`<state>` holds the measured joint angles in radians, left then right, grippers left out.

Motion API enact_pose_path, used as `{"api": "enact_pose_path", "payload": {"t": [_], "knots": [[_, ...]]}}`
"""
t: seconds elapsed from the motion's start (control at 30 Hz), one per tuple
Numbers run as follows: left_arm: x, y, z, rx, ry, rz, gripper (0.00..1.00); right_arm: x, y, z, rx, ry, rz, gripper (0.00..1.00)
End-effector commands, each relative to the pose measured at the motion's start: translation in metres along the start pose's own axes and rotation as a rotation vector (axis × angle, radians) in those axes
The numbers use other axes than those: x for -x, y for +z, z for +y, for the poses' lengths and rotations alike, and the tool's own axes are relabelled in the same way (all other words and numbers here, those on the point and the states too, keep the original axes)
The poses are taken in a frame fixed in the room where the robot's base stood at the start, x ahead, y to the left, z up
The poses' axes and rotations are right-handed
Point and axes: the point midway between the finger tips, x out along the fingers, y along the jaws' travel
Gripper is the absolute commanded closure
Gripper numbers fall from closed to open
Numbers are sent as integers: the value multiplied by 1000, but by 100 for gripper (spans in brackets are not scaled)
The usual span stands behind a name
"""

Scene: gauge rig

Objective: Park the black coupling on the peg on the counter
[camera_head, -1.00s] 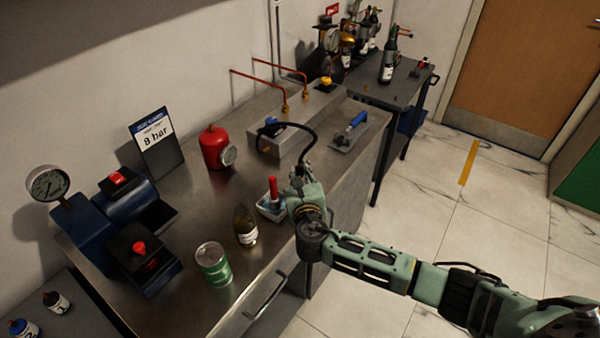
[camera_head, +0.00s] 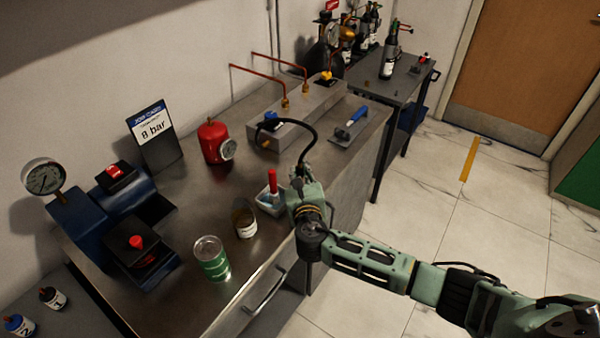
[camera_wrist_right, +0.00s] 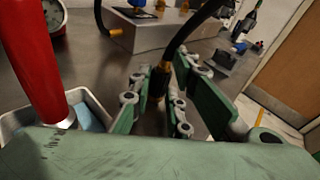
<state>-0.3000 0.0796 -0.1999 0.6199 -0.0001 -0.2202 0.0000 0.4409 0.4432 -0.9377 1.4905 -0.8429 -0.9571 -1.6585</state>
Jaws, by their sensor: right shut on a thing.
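My right gripper (camera_head: 300,178) is over the front part of the steel counter (camera_head: 185,230). It is shut on the end of the black hose (camera_head: 312,137), where the black coupling (camera_wrist_right: 157,88) shows between the green fingers in the right wrist view. The hose arches up from the grey metal block (camera_head: 290,124) and comes down into the gripper. The coupling is mostly hidden by the fingers, and I cannot tell how far it is above the counter. I cannot make out the peg in either view. My left gripper is not in view.
A small tray with a red-handled tool (camera_head: 272,182) stands close left of the gripper.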

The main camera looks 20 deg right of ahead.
Motion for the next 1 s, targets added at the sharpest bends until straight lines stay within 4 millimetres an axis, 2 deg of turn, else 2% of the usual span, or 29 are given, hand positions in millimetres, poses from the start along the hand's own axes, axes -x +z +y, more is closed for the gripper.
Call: {"api": "enact_pose_path", "payload": {"t": [0.77, 0.8, 0.9, 1.0], "knots": [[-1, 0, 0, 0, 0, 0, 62, 0, -2, 0, 0, 0, -1, 100], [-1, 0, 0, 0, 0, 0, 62, 0, -2, 0, 0, 0, -1, 81], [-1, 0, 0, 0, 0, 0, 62, 0, -2, 0, 0, 0, -1, 72], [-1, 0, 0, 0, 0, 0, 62, 0, -2, 0, 0, 0, -1, 71]]}}
